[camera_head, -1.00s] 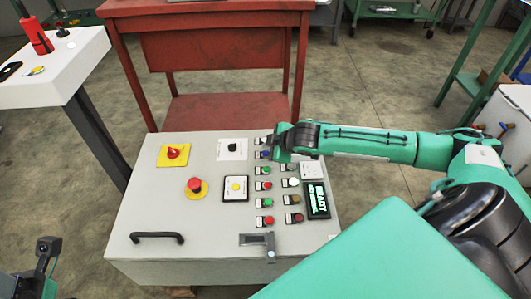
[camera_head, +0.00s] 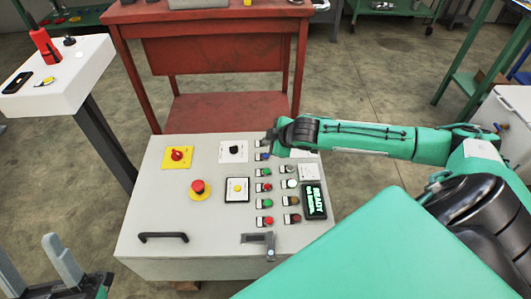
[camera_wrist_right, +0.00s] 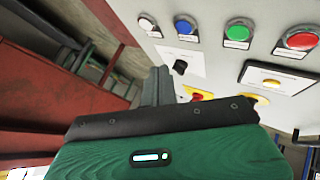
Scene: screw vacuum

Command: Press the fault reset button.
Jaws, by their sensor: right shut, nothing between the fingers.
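The control panel (camera_head: 150,215) carries two columns of small buttons. A blue button (camera_head: 264,156) near the top of the left column also shows in the right wrist view (camera_wrist_right: 184,25); its label is too small to read, so I cannot confirm which one is fault reset. My right gripper (camera_head: 269,147) is shut and empty, over the top of the left column, close to the blue button; contact cannot be judged. In the right wrist view its fingers (camera_wrist_right: 158,85) are together, below the blue button in the picture. My left gripper (camera_head: 38,264) is open and empty, left of the panel.
A red emergency button (camera_head: 197,187), yellow-plate switch (camera_head: 177,155), display (camera_head: 314,200) and black handle (camera_head: 163,237) are on the panel. A red table (camera_head: 215,110) stands behind.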

